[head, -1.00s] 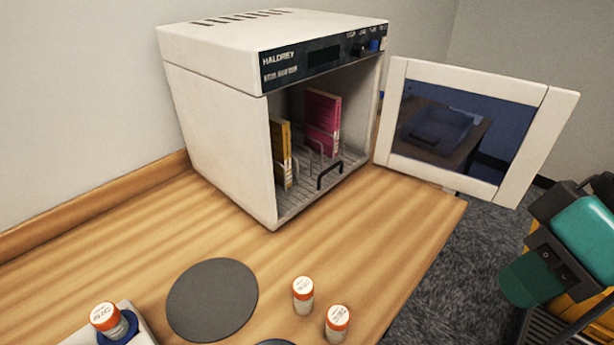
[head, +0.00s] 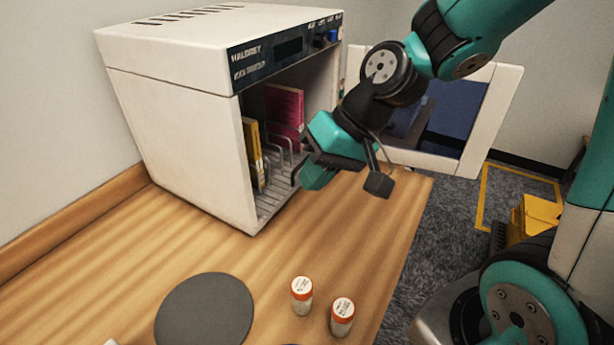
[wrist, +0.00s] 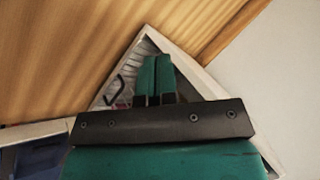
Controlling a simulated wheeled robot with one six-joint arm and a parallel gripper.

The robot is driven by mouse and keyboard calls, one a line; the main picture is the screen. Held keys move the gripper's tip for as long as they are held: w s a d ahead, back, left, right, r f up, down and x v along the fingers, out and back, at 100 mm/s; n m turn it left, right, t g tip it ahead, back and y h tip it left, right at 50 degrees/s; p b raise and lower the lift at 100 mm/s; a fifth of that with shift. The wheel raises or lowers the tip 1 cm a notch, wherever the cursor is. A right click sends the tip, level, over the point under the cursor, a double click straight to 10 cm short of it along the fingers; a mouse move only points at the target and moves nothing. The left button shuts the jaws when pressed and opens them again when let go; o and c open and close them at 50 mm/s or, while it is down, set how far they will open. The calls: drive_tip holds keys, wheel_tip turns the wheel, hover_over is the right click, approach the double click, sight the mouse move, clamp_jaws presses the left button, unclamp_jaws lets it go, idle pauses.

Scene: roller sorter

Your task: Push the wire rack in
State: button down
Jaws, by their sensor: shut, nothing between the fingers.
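The wire rack (head: 275,172) lies inside the white cabinet (head: 175,130), on its floor, with a yellow book (head: 251,152) and a magenta book (head: 285,116) standing in it. The cabinet door (head: 492,105) is open to the right. My gripper (head: 303,178) is at the cabinet's opening, by the rack's front edge; it hides the rack's right front part in the head view. In the wrist view my gripper's fingers (wrist: 155,60) are together and empty, over the cabinet opening. The rack's black handle (wrist: 116,90) shows just left of them. I cannot tell whether they touch the rack.
Two orange-capped jars (head: 302,295) and a dark round mat (head: 205,310) lie on the wooden counter (head: 370,215) in front of the cabinet. The open door stands behind my arm. The counter's right edge drops to a carpeted floor.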

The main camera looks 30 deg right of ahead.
drive_tip(key=w+d+f+m+t+h, duration=0.1)
drive_tip(key=w+d+f+m+t, duration=0.2)
drive_tip(key=w+d+f+m, duration=0.4)
drive_tip(key=w+d+f+m+t, duration=0.3)
drive_tip(key=d+f+m, duration=0.1)
drive_tip(key=d, duration=0.6)
drive_tip(key=x, duration=0.6)
drive_tip(key=p+x, duration=0.1)
drive_tip(key=x, duration=0.2)
drive_tip(key=shift+s+a+f, duration=0.1)
drive_tip(key=shift+s+a, duration=0.1)
drive_tip(key=shift+a, duration=0.15)
drive_tip(key=w+a+p, duration=0.1)
drive_tip(key=w+a, duration=0.1)
drive_tip(key=w, duration=0.1)
drive_tip(key=shift+w+f+p, duration=0.15)
drive_tip(key=shift+p, duration=0.25)
drive_tip(key=shift+w+a, duration=0.15)
